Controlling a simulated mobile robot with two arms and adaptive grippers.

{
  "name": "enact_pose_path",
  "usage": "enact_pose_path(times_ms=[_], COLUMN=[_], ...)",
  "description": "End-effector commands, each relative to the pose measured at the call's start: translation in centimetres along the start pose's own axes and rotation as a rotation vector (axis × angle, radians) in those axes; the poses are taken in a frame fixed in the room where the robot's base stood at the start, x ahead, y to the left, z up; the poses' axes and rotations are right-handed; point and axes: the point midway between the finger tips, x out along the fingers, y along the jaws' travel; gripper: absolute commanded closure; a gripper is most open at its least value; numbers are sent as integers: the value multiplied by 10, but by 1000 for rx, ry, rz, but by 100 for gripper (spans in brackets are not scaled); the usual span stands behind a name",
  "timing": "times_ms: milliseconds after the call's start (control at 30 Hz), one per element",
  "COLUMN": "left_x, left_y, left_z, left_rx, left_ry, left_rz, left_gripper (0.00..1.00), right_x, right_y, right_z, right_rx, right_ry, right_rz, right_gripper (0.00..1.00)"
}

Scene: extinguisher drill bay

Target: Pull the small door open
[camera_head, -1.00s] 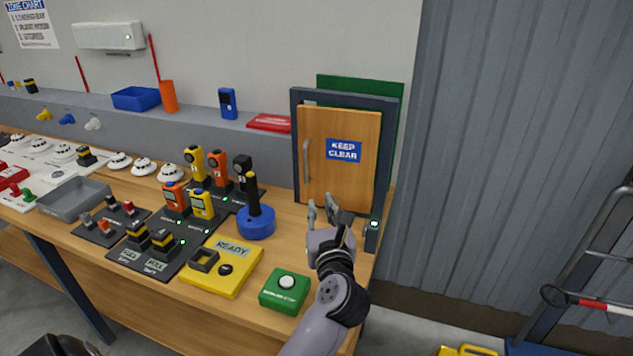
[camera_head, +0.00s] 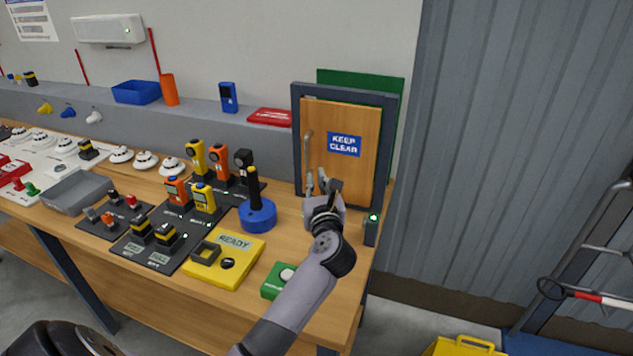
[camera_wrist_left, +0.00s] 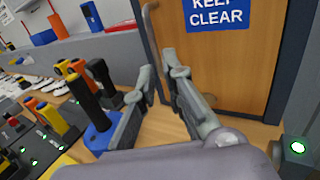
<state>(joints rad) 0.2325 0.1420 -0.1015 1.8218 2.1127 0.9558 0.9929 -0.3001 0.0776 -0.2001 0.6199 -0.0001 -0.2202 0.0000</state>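The small wooden door (camera_head: 350,178) stands in a dark frame (camera_head: 297,130) at the back right of the bench. It has a blue KEEP CLEAR sign and sits nearly flush with the frame. Its grey upright handle (camera_head: 308,150) is on the left side, partly cut off at the top of the left wrist view (camera_wrist_left: 150,12). My left gripper (camera_head: 316,178) is in front of the door's lower left part, just below the handle. In the left wrist view its two fingers (camera_wrist_left: 158,68) are apart with nothing between them. My right gripper is not in view.
A blue base with a black stick (camera_head: 257,213) stands close left of my left gripper. A small dark post with a green light (camera_head: 372,229) is to its right. A yellow READY box (camera_head: 222,262) and a green button box (camera_head: 273,284) are nearer the front.

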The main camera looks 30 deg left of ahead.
Motion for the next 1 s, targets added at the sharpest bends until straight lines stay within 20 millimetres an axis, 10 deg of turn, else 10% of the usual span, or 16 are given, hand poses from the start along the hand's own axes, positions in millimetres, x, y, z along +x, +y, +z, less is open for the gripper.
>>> enact_pose_path(times_ms=[1000], left_x=[0], left_y=[0], left_z=[0], left_rx=[0], left_ry=[0], left_rz=[0], left_gripper=[94], right_x=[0], right_y=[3], right_z=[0], right_rx=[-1], right_ry=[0], right_rz=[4], right_gripper=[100])
